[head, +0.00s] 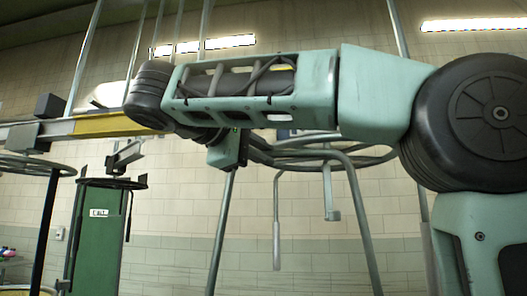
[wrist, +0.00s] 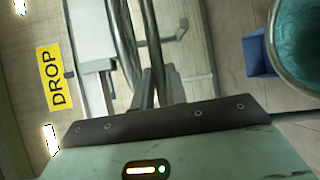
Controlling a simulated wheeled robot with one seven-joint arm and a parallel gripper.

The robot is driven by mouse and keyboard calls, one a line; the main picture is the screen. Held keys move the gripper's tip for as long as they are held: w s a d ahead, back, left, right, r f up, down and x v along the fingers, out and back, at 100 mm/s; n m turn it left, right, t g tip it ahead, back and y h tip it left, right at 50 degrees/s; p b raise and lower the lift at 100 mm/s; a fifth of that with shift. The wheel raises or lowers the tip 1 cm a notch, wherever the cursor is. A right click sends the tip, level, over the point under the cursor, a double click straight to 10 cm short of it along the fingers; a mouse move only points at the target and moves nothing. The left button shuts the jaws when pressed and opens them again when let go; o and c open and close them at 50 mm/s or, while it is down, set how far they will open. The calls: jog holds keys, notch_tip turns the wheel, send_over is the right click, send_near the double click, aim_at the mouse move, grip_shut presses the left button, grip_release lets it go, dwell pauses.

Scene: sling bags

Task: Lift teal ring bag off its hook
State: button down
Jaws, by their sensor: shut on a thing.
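A teal, round-mouthed thing with a grey rim, which looks like the teal ring bag (wrist: 303,45), is at the upper right edge of the wrist view, cut off by the frame. I see into its open mouth. My gripper (wrist: 157,80) shows in the wrist view as dark jaws close together, left of the teal thing and apart from it in the picture. Grey metal tubes (wrist: 124,40) run up from the jaws, and the jaws are shut on this tubing. I cannot tell whether the tubing belongs to the bag.
A grey ring frame on legs (head: 352,190) stands behind my arm in the head view. Another ring stand (head: 47,215) is at the left, below a yellow beam (head: 100,124). A green door (head: 98,245) is behind. The wrist view shows a yellow DROP sign (wrist: 55,78) and a blue box (wrist: 256,54).

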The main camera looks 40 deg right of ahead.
jog(key=shift+s+a+r+p, duration=0.25)
jog(key=shift+s+a+p, duration=0.4)
jog(key=shift+a+p, duration=0.05)
jog(key=s+a+p, duration=0.1)
jog(key=p, duration=0.2)
jog(key=shift+s+a, duration=0.1)
jog(key=shift+a, duration=0.1)
jog(key=shift+s+a+f, duration=0.15)
jog(key=shift+s+a, duration=0.05)
jog(key=shift+a, duration=0.1)
